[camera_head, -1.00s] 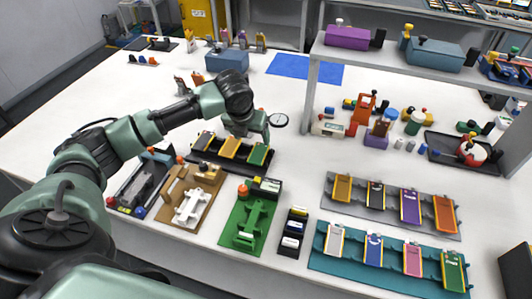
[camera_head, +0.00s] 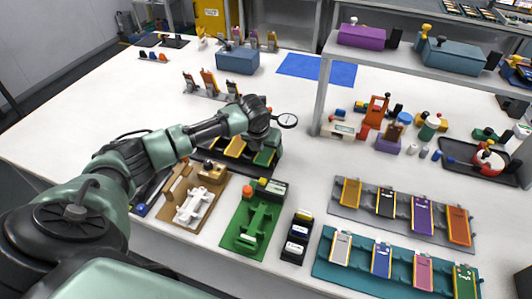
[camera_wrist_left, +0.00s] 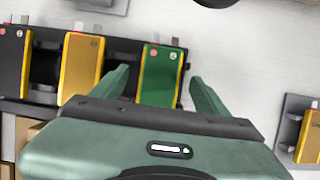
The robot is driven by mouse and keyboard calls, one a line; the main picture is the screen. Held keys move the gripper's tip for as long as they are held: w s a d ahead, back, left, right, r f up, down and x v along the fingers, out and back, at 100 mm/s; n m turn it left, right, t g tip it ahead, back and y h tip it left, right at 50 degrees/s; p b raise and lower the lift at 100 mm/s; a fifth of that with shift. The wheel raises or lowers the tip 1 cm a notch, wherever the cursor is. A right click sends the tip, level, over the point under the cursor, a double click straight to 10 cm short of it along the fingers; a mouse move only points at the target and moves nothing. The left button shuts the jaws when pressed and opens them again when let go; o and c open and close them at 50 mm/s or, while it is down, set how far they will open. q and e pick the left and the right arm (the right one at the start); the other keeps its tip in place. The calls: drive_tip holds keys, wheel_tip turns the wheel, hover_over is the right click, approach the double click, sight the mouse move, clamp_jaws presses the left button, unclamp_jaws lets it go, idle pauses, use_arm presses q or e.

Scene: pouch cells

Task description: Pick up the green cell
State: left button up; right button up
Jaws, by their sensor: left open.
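The green cell (camera_wrist_left: 160,78) stands in the right end of a black rack (camera_wrist_left: 45,68), beside a yellow cell (camera_wrist_left: 82,65) and a black cell. My left gripper (camera_wrist_left: 158,73) is open, with one finger on each side of the green cell and visible gaps to it. In the head view my left gripper (camera_head: 266,141) is over the right end of the rack and partly hides the green cell (camera_head: 264,158). Another green cell (camera_head: 465,283) sits at the right end of the teal rack (camera_head: 350,276). My right gripper is not in view.
A green fixture (camera_head: 245,228) and a tan fixture (camera_head: 185,208) stand in front of the black rack. A grey rack (camera_head: 400,228) with several cells is to the right. A shelf stands behind it.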

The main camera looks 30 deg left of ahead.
use_arm(q)
drive_tip(key=shift+s, duration=0.1)
drive_tip(key=shift+f, duration=0.25)
idle(0.6)
drive_tip(key=c, duration=1.4)
drive_tip(key=shift+o, duration=0.2)
